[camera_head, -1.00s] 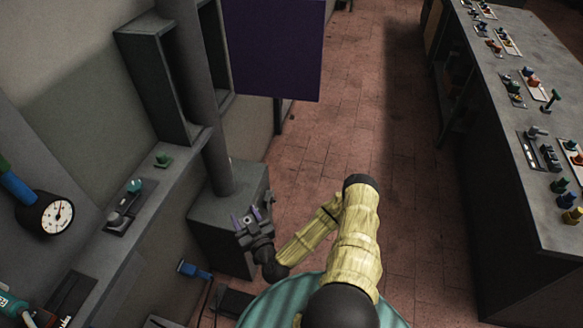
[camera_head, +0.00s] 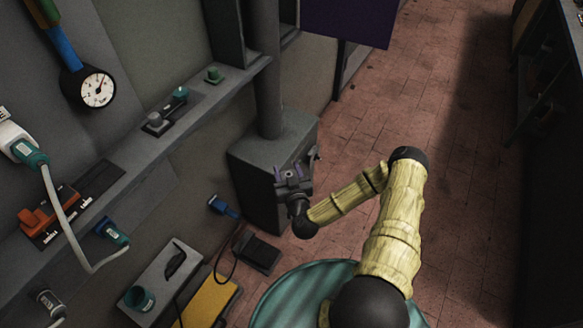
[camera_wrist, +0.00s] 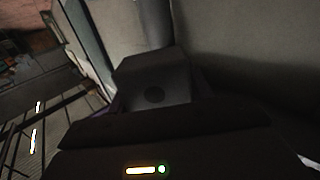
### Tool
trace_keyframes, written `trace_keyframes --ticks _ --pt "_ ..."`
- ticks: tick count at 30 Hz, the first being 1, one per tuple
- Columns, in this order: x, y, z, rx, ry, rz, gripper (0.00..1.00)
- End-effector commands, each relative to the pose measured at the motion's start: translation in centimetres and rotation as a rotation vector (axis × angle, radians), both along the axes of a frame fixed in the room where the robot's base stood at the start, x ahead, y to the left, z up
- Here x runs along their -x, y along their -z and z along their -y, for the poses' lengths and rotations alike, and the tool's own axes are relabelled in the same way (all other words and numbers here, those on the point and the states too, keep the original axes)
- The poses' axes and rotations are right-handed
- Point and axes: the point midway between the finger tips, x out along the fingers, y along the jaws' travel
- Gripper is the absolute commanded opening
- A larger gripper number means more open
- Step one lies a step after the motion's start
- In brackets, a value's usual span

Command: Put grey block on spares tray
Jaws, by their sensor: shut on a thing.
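My gripper (camera_head: 291,172) has purple fingers and is in the head view, in front of the grey pedestal at the foot of a pipe. It is shut on the grey block (camera_wrist: 152,72), which fills the middle of the wrist view and shows a dark round mark on its near face. In the head view the block is only a small pale patch between the fingers. I cannot tell which thing is the spares tray; no label for it is legible.
The grey pedestal (camera_head: 245,178) and pipe (camera_head: 268,80) stand close behind my gripper. A wall ledge (camera_head: 135,150) carries switches and a green knob. Lower down are a grey panel (camera_head: 150,283), a yellow panel (camera_head: 212,298) and a black box (camera_head: 262,250). The tiled floor to the right is clear.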

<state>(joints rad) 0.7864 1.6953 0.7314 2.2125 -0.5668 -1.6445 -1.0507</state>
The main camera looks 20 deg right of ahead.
Motion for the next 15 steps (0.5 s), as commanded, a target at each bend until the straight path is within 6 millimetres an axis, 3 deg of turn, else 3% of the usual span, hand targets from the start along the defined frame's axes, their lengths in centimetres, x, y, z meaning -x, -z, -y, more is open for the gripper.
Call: trace_keyframes --ticks 1,15 --pt "-0.6 1.8 -0.2 0.003 0.000 0.004 0.22" --pt "-4.5 7.5 -1.6 -0.004 0.011 0.006 0.22"
